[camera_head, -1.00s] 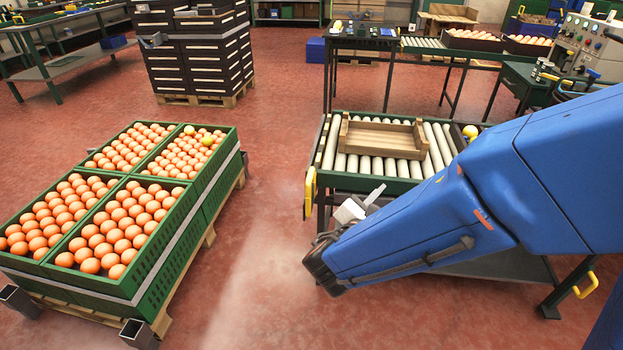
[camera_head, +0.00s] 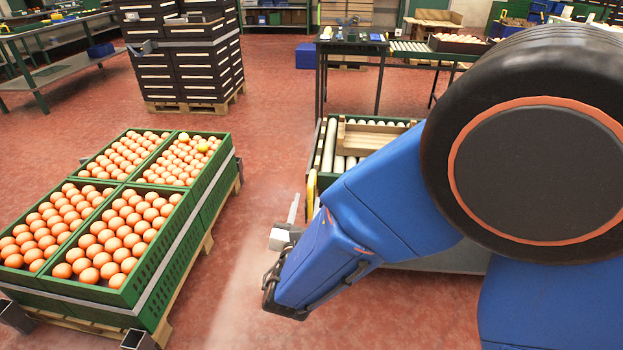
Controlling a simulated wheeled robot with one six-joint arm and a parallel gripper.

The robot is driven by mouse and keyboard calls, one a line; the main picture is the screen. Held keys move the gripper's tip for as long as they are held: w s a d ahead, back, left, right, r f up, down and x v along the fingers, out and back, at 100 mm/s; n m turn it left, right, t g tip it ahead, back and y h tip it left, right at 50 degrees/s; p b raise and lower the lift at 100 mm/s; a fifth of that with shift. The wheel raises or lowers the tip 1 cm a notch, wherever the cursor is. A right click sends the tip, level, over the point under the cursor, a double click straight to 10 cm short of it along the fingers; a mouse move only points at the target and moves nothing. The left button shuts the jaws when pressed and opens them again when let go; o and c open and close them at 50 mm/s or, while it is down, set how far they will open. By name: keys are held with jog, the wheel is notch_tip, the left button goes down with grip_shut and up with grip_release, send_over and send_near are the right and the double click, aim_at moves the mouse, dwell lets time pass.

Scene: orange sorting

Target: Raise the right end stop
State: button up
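A roller table (camera_head: 322,150) with a green frame stands right of centre, largely covered by my blue arm. A yellow end stop (camera_head: 311,190) shows at its left end, partly behind the arm. The right end of the table and any stop there are hidden behind my arm. My gripper (camera_head: 291,222) is a pale block with a thin finger pointing up, just left of the yellow stop in the picture. I see nothing held in it; its opening cannot be made out.
A wooden tray (camera_head: 372,136) lies on the rollers. Green crates of oranges (camera_head: 140,285) stand on a pallet at left. A dark crate stack (camera_head: 190,60) and a workbench (camera_head: 350,45) are behind. Red floor is clear between the pallet and the table.

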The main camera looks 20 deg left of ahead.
aim_at(311, 182)
jog(key=x, duration=1.1)
jog(key=shift+w, duration=0.3)
jog(key=shift+r, duration=0.1)
grip_shut()
